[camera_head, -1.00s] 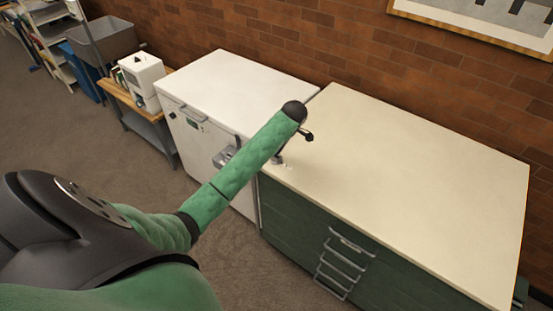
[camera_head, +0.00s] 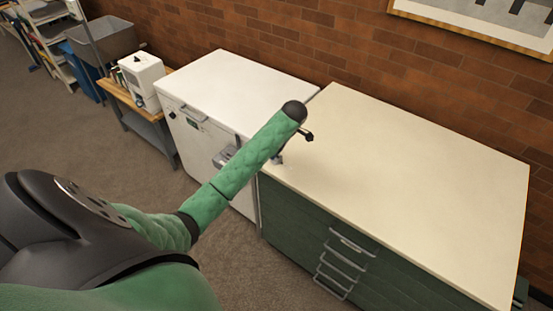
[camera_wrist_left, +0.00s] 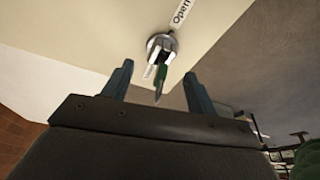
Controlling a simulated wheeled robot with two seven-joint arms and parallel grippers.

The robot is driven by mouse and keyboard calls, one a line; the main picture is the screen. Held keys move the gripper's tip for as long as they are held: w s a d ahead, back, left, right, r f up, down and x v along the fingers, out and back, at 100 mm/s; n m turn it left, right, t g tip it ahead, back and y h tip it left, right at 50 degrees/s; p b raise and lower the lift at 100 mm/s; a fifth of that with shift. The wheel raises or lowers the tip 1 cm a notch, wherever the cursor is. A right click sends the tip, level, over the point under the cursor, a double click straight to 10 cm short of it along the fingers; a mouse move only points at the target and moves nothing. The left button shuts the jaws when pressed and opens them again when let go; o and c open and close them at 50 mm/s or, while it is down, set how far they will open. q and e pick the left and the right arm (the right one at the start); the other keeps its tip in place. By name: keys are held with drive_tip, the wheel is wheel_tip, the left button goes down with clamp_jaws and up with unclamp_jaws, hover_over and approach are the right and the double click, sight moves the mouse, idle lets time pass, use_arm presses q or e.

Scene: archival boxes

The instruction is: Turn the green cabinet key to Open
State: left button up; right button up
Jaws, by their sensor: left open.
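In the left wrist view a round silver lock (camera_wrist_left: 162,44) sits on a pale surface, with a white label reading "Open" (camera_wrist_left: 181,12) beside it. A green key (camera_wrist_left: 161,76) stands out from the lock towards the camera. A second small white label (camera_wrist_left: 149,71) is partly hidden beside it. My left gripper (camera_wrist_left: 157,83) is open; its two fingers are on either side of the key, with visible gaps in this view. In the head view my left gripper (camera_head: 278,158) is mostly hidden behind my arm, near the left front corner of the worktop. My right gripper is not in view.
A green drawer cabinet (camera_head: 293,218) with a cream worktop (camera_head: 400,180) stands against a brick wall. A white chest unit (camera_head: 240,85) adjoins it on the left. A wooden trolley (camera_head: 123,99) carries a white machine (camera_head: 142,72). Most of the worktop is clear.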

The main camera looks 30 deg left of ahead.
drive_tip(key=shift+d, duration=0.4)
use_arm(q)
drive_tip(key=shift+d+r, duration=0.15)
drive_tip(key=shift+r, duration=0.35)
drive_tip(key=shift+v, duration=4)
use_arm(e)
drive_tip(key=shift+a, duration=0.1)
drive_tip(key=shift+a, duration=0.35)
